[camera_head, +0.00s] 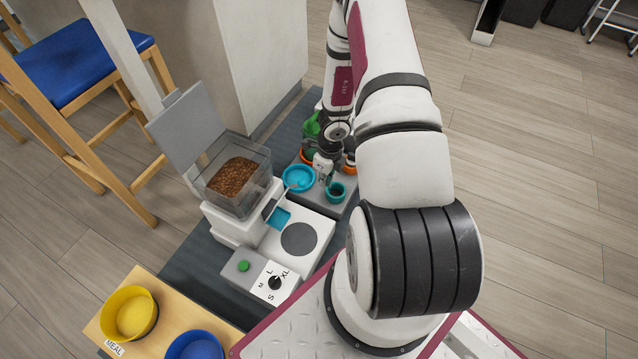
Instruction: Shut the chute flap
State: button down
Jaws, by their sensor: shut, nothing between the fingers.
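A white feeder (236,225) stands on the dark mat, with a clear hopper (212,194) of brown kibble on top. The hopper's grey lid (187,130) stands open. On the feeder's front, a thin pale piece (281,198) sticks out above a blue patch (280,217). It may be the chute flap, but I cannot tell its exact position. My gripper (327,181) is small in view, beyond the feeder's front and apart from it. My arm hides part of this area.
A control box (242,267) with a green button and size dial is at the feeder's near side. A wooden board (158,290) holds yellow (128,314) and blue (195,345) bowls. A green object (311,124) stands behind my gripper. A blue-seated chair (75,65) is at the left.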

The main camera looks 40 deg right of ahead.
notch_tip(320, 180, down, 10)
jog(key=b, duration=0.7)
jog(key=shift+w+a+r+p, duration=0.25)
jog(key=shift+w+r+p, duration=0.15)
jog(key=shift+w+p, duration=0.4)
jog(key=shift+w+a+r+p, duration=0.2)
jog(key=shift+w+r+p, duration=0.3)
jog(key=shift+p, duration=0.45)
jog(key=shift+w+a+r+p, duration=0.25)
jog(key=shift+w+r+p, duration=0.1)
jog(key=shift+w+p, duration=0.45)
